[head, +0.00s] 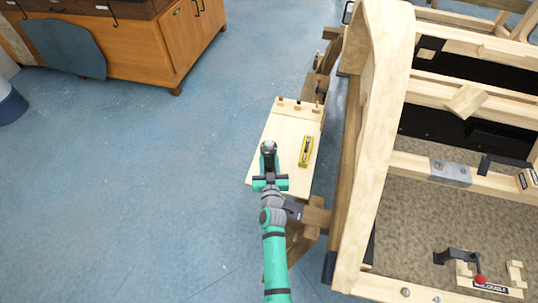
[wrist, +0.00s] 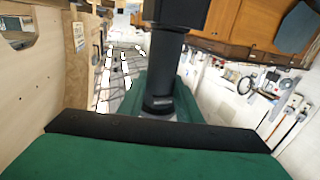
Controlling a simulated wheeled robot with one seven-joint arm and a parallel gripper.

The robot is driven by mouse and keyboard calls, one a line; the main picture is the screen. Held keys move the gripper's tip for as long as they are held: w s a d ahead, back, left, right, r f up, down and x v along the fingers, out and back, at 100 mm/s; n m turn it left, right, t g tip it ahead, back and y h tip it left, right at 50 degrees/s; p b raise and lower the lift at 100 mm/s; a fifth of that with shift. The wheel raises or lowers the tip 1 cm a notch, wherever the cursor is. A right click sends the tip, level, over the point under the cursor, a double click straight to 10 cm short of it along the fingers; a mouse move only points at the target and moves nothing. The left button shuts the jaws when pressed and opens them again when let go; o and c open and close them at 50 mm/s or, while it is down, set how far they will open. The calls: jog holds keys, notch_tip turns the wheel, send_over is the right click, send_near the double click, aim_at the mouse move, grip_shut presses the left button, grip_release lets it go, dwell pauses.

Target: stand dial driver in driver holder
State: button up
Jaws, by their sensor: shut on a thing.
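The dial driver (head: 269,147) is in my gripper (head: 270,182), over the near left part of a pale wooden shelf. It has a rounded silvery top and a dark body. In the wrist view the driver (wrist: 164,65) is a black cylinder with a collar, rising between the green jaws of my gripper (wrist: 160,108). Its lower end is hidden. A pale wooden strip with several dark-topped pegs or holes (head: 298,106) lies along the shelf's far edge; it may be the driver holder, but it is too small to tell.
A yellow level (head: 306,151) lies on the shelf (head: 285,128), right of my gripper. A large wooden bodyframe (head: 376,130) rises close on the right. A wooden cabinet (head: 140,45) stands at the far left. The blue floor (head: 150,180) left of the shelf is clear.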

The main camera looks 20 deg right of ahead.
jog(key=shift+w, duration=0.1)
jog(key=shift+a, duration=0.1)
dwell(0.3)
jog(key=o, duration=1.3)
jog(key=shift+f, duration=0.2)
jog(key=shift+s, duration=0.2)
jog(key=shift+s, duration=0.2)
jog(key=v, duration=2)
jog(key=shift+s+r, duration=0.2)
